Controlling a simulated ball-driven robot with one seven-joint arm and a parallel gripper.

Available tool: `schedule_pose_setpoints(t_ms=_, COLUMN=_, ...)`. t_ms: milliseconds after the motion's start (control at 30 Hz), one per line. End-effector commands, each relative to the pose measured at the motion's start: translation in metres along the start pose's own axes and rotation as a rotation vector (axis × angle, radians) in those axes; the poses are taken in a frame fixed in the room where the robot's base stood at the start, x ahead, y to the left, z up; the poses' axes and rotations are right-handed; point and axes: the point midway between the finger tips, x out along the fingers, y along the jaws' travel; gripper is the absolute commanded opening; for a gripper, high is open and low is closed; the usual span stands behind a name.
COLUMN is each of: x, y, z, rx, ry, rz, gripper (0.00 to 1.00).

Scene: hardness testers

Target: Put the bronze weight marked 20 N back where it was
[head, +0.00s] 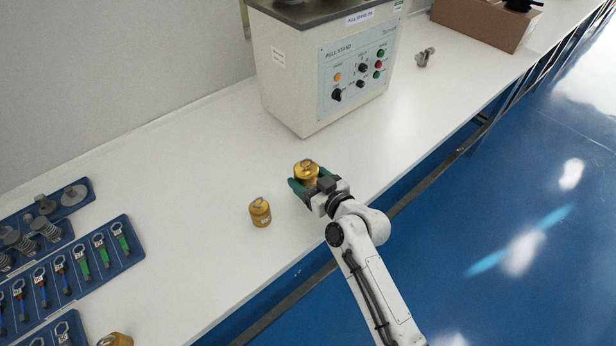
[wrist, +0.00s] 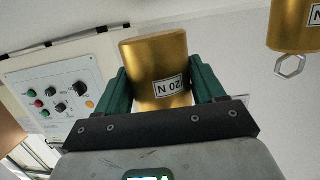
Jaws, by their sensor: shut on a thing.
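The bronze weight marked 20 N (head: 306,171) is between the green fingers of my gripper (head: 311,184), in front of the pull stand on the white bench. In the wrist view its label reads 20 N and the weight (wrist: 156,62) sits between both green fingers of my gripper (wrist: 158,88), which is shut on it. I cannot tell whether its base touches the bench. A second bronze weight (head: 260,212) stands on the bench to the left of my gripper. It also shows at the upper right of the wrist view (wrist: 293,28), with a metal hex ring at its end.
The pull stand (head: 325,65) stands behind my gripper. Blue trays (head: 75,275) with springs and coloured tools lie at the left, with another bronze weight (head: 115,340) at the bottom edge. A cardboard box (head: 485,22) is far right. The white bench (head: 190,220) is clear around the second weight.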

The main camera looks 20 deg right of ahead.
Motion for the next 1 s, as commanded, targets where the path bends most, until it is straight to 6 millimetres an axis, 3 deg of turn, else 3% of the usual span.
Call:
schedule_pose_setpoints(t_ms=33, x=0.001, y=0.001, z=-0.007, rx=-0.003, ry=0.016, rz=0.003, gripper=0.0)
schedule_pose_setpoints(t_ms=833, x=0.003, y=0.0, z=0.009, rx=-0.003, ry=0.007, rz=0.002, gripper=0.0)
schedule_pose_setpoints(t_ms=867, x=0.002, y=-0.001, z=0.018, rx=0.0, ry=-0.009, rz=-0.002, gripper=0.72)
schedule_pose_setpoints(t_ms=1000, x=0.002, y=-0.001, z=0.019, rx=0.0, ry=-0.011, rz=-0.002, gripper=0.85)
